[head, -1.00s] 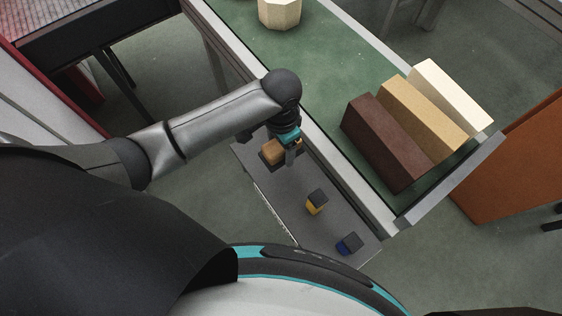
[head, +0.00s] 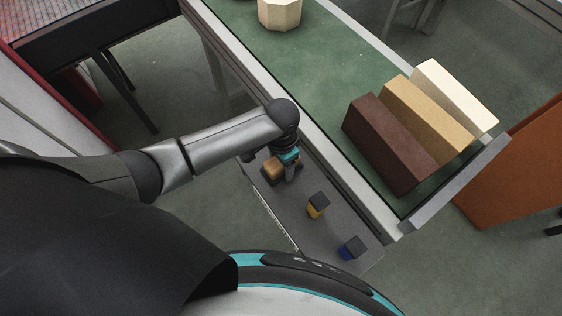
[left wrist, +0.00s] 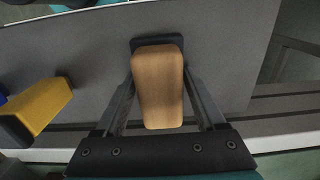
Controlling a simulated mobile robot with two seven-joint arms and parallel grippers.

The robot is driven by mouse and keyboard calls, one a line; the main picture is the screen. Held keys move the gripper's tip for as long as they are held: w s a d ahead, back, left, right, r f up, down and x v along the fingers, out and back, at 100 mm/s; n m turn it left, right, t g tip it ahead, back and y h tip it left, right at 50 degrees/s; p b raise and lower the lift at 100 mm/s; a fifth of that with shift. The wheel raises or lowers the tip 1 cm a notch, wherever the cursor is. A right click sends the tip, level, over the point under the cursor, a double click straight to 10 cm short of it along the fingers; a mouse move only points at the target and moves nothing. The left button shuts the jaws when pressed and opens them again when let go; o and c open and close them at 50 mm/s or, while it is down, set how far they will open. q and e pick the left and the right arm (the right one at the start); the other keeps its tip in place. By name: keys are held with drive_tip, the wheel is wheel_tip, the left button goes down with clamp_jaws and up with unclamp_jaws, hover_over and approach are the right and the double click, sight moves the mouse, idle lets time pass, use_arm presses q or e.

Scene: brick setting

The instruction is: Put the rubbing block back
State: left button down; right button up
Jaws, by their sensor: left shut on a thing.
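The rubbing block, a light-brown wooden block (head: 273,168) with a dark pad, is at the far end of the grey shelf (head: 286,214) in the head view. My left gripper (head: 289,173) is shut on it. In the left wrist view the wooden block (left wrist: 158,88) sits between the two fingers, with its dark pad (left wrist: 158,39) showing beyond it against the grey shelf (left wrist: 225,50). I cannot tell whether the pad touches the shelf. My right gripper is not in view.
A yellow block with a dark top (head: 317,206) and a blue one (head: 352,247) stand on the same shelf. Above it is a green-topped bench (head: 330,75) with dark brown (head: 390,150), tan (head: 428,120) and cream (head: 455,95) bricks, and a pale octagonal block (head: 279,13).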

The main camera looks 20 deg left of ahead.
use_arm(q)
unclamp_jaws()
wheel_tip(320, 180, up, 12)
drive_tip(key=p, duration=0.3)
drive_tip(key=shift+r, duration=0.15)
idle(0.5)
